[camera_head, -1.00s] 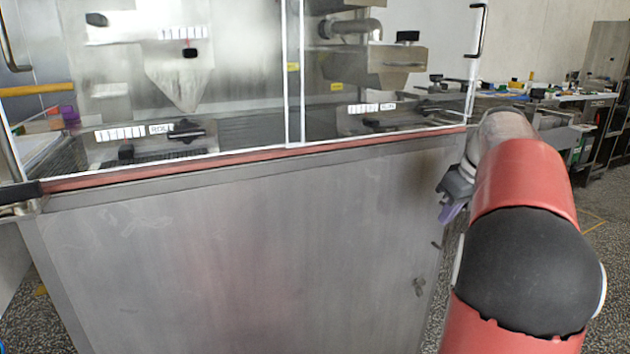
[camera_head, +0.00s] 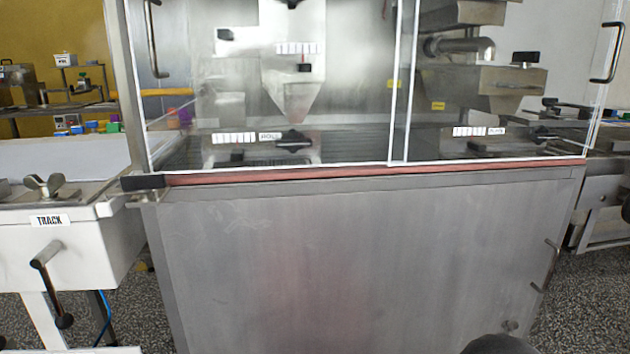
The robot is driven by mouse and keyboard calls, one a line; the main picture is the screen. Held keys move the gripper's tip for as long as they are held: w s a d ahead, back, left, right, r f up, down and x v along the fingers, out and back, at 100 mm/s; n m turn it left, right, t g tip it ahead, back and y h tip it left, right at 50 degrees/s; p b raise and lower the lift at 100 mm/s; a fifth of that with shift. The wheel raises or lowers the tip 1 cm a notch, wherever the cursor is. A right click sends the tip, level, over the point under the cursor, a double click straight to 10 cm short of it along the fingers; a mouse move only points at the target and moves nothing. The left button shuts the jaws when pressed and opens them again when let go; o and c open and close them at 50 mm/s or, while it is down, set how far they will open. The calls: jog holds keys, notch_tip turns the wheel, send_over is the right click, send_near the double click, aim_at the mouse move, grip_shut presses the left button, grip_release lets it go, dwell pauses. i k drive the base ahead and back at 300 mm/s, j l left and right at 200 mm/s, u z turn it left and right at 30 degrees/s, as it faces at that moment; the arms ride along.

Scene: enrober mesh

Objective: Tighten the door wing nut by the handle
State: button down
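The steel machine cabinet (camera_head: 340,260) fills the middle of the view. A bar handle (camera_head: 546,266) stands out at the right end of its lower body. A small metal knob or nut (camera_head: 510,326) sits on the panel below and left of that handle; it is too small to tell its wings or how tight it is. Two clear doors (camera_head: 345,80) close the upper part, with a dark handle at the far left (camera_head: 152,40) and another at the far right (camera_head: 612,52). My gripper is not in view. Only a dark rounded part of my arm shows at the bottom edge.
A white unit labelled TRACK (camera_head: 60,235) stands at the left, with a large wing nut (camera_head: 45,185) on top and a crank (camera_head: 48,280) in front. Another steel bench (camera_head: 600,200) stands at the right. Speckled floor (camera_head: 575,310) is free right of the cabinet.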

aim_at(508, 326)
jog(key=k+l+z, duration=0.1)
jog(key=k+l, duration=0.15)
jog(key=k+l+z, duration=0.15)
jog(key=l, duration=0.3)
jog(key=k+l+z, duration=0.1)
jog(key=k+l, duration=0.15)
jog(key=l, duration=0.15)
